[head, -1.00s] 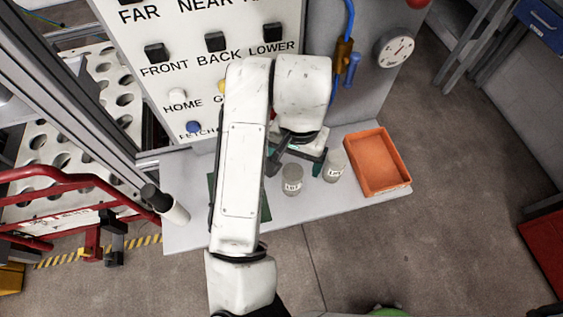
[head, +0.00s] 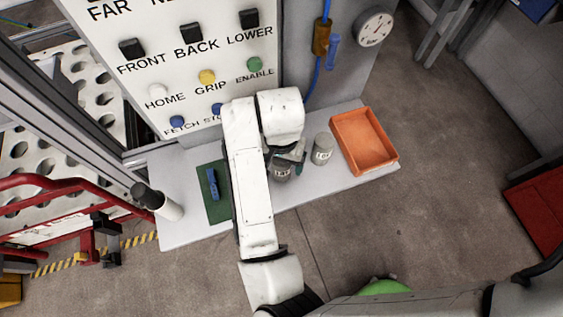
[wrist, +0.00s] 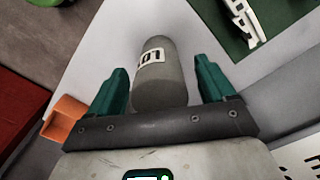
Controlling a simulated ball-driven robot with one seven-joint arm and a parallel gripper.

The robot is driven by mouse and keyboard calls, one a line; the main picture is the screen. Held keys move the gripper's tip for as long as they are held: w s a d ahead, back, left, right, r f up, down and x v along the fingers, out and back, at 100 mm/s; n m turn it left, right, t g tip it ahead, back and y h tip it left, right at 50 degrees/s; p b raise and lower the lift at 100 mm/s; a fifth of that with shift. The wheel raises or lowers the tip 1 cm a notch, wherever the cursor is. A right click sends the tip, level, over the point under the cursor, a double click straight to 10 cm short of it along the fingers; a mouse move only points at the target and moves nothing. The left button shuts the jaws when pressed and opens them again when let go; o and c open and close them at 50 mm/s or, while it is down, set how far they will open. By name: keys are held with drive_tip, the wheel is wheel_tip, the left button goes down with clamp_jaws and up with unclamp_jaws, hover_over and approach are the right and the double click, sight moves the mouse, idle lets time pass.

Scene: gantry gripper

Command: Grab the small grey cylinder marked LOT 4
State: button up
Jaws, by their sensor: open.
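Two small grey cylinders with white labels stand on the light grey shelf (head: 190,228). The nearer cylinder (head: 281,171) is partly hidden by my gripper (head: 286,160) in the head view. The other cylinder (head: 322,149) stands to its right, apart from it. In the wrist view a grey cylinder (wrist: 158,85) lies between the two green fingers of my gripper (wrist: 160,69), with a gap at each side. The fingers are open. Its label shows part of "LOT" turned over; no number is readable, and the other label is too small to read.
An orange tray (head: 365,142) is at the shelf's right end. A green mat (head: 223,208) with a blue tool (head: 212,184) lies left. A white, black-topped cylinder (head: 160,203) stands at the left edge. A button panel (head: 180,70) rises behind.

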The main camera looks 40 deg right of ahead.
drive_tip(key=shift+f, duration=0.1)
drive_tip(key=c, duration=1.5)
